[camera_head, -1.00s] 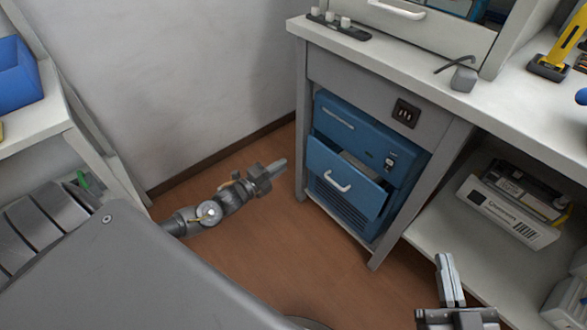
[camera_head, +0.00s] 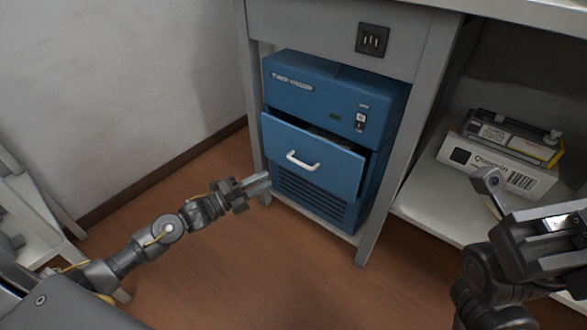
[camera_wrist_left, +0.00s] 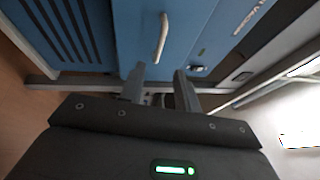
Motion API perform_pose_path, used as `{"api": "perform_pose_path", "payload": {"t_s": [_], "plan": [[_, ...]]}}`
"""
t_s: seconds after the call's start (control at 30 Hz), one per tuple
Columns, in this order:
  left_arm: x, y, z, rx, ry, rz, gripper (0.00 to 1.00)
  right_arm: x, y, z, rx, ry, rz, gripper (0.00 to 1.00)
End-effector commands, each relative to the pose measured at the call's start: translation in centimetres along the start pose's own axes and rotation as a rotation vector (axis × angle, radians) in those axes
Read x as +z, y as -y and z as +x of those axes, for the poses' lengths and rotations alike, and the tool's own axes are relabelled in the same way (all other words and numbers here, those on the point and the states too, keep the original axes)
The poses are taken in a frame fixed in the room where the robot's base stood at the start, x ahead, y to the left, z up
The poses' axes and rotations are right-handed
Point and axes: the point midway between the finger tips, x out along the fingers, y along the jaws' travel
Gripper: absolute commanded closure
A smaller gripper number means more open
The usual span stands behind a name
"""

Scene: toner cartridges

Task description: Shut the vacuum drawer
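The vacuum is a blue unit (camera_head: 310,82) inside the bench's left bay. Its drawer (camera_head: 335,175), a blue front with a white handle (camera_head: 302,160), sticks out and leans outward at the top, with a dark gap above it. My left gripper (camera_head: 262,184) is just left of and below the drawer front, apart from the handle. The wrist view shows its fingers (camera_wrist_left: 160,88) spread with nothing between them. My right gripper (camera_head: 515,205) is at the right, before the shelf; its finger gap is unclear.
Grey bench legs (camera_head: 380,175) frame the bay. A shelf (camera_head: 425,200) to the right holds a boxed toner cartridge (camera_head: 500,165). The brown floor (camera_head: 220,265) before the bay is free.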

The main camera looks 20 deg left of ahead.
Motion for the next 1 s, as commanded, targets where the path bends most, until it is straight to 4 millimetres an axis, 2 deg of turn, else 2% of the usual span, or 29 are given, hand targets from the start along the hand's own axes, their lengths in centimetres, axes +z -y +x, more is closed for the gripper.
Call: {"api": "perform_pose_path", "payload": {"t_s": [0.13, 0.27, 0.5, 0.7, 1.0], "plan": [[0.0, -0.1, 0.4, -0.001, 0.002, 0.000, 0.68, 0.0, 0.0, -0.1, 0.001, -0.003, -0.001, 1.00], [0.0, -0.2, 2.0, -0.004, 0.002, 0.001, 0.68, 0.0, 0.0, -0.1, 0.005, -0.012, -0.003, 1.00], [0.0, -0.4, 6.6, -0.004, 0.002, 0.000, 0.68, -0.1, 0.0, 0.5, 0.020, -0.042, -0.005, 1.00], [0.1, -0.3, 9.5, -0.002, 0.002, 0.000, 0.68, -0.2, 0.0, 1.0, 0.030, -0.060, -0.004, 1.00], [0.0, -0.1, 10.9, 0.000, 0.002, 0.000, 0.68, -0.2, 0.0, 1.5, 0.035, -0.067, -0.003, 1.00]]}}
